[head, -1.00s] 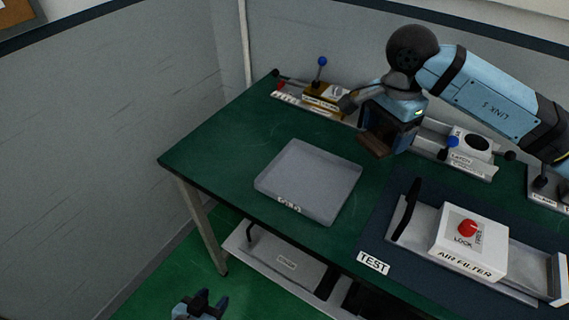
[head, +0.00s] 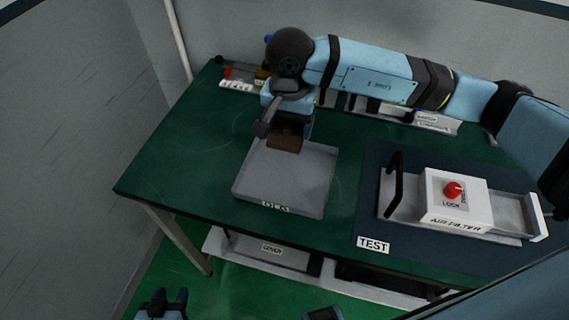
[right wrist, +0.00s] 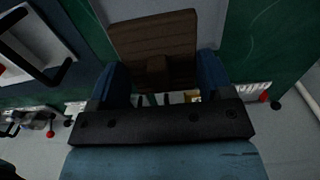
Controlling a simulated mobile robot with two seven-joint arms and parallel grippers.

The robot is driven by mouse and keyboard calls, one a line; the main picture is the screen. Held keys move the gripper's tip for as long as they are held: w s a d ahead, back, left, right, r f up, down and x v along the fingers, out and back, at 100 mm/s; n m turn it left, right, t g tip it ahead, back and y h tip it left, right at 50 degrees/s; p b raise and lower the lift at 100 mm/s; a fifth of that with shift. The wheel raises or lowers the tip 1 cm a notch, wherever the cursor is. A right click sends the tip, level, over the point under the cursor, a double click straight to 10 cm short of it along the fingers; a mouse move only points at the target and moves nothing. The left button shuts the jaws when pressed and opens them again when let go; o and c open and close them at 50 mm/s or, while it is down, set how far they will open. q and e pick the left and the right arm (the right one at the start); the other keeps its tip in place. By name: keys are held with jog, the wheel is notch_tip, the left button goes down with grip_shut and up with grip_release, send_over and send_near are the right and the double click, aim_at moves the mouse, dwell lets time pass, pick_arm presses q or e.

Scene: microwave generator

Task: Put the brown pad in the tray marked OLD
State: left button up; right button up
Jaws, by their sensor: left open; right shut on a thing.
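The brown pad (head: 286,138) is held by my right gripper (head: 287,128), over the back edge of the grey tray. In the right wrist view the brown pad (right wrist: 153,45) sits between the two blue fingers of my right gripper (right wrist: 160,80), held by a small tab. The shallow tray (head: 285,178) lies on the green table and looks empty; its front label is small, appears to read OLD. I cannot tell whether the pad touches the tray. My left gripper (head: 163,304) is open and empty, low at the bottom left, below the table's front edge.
The white air filter (head: 455,198) with a red lock knob sits on a blue mat (head: 370,215) labelled TEST, right of the tray. A fixture with a label strip (head: 237,84) stands at the back left. A lower shelf (head: 270,250) is under the table.

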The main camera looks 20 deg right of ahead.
aim_at(287, 174)
notch_tip(287, 174, down, 14)
jog(key=shift+f+p, duration=0.25)
jog(key=shift+p, duration=0.55)
jog(key=shift+f+b, duration=0.2)
jog(key=shift+b, duration=0.1)
jog(key=o, duration=0.9)
jog(key=shift+r, duration=0.1)
